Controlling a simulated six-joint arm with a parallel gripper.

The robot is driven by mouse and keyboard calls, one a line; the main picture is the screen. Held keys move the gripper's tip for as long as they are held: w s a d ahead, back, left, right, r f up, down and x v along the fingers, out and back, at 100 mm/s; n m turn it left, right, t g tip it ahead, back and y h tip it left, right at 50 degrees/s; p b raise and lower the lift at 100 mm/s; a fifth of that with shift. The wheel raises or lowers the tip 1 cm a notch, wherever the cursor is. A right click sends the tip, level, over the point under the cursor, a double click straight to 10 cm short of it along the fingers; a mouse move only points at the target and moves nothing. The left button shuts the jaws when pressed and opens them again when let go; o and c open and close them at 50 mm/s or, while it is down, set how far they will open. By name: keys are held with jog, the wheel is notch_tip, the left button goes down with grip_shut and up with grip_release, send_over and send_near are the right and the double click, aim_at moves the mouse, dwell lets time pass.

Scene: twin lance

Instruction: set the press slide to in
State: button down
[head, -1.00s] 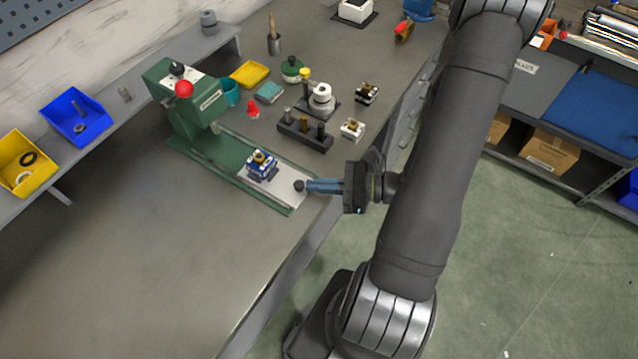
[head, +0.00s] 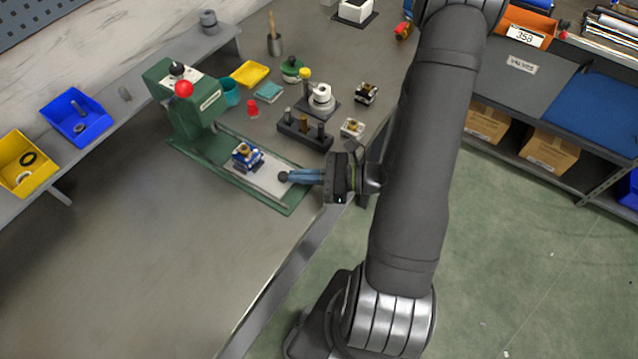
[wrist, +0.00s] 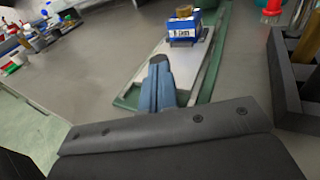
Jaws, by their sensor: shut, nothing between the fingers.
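The green press (head: 193,112) stands on the bench with a red-knobbed lever. Its light grey slide plate (head: 270,180) runs in a green base and carries a blue block with a brass top (head: 247,157); the block also shows in the wrist view (wrist: 183,26). A dark round knob (head: 283,176) sits at the slide's near end. My gripper (head: 291,176) is shut and empty, its blue fingertips at the knob and seemingly touching it.
A dark block with upright pins (head: 305,134) stands beside the slide on the far side. A small brass-topped part (head: 352,128) is near the gripper. Yellow and blue bins (head: 78,115) are at the left. The bench in front of the press is clear.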

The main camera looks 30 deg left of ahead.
dwell(0.3)
jog(key=v, duration=1.4)
jog(key=s+a+r+t+h, duration=0.2)
jog(key=a+r+t+h, duration=0.15)
jog(key=r+h, duration=0.45)
jog(key=x, duration=0.9)
jog(key=shift+w, duration=0.2)
jog(key=a, duration=0.1)
jog(key=s+a, duration=0.1)
jog(key=shift+s+a+f, duration=0.1)
jog(key=shift+a+f, duration=0.2)
jog(key=shift+f, duration=0.05)
jog(key=shift+s+a, duration=0.3)
jog(key=shift+a, duration=0.4)
send_near(261, 166)
jog(key=x, duration=0.3)
jog(key=a+x, duration=0.1)
jog(key=x, duration=0.1)
jog(key=shift+s+a+r, duration=0.1)
jog(key=shift+a+r, duration=0.05)
jog(key=shift+r, duration=0.1)
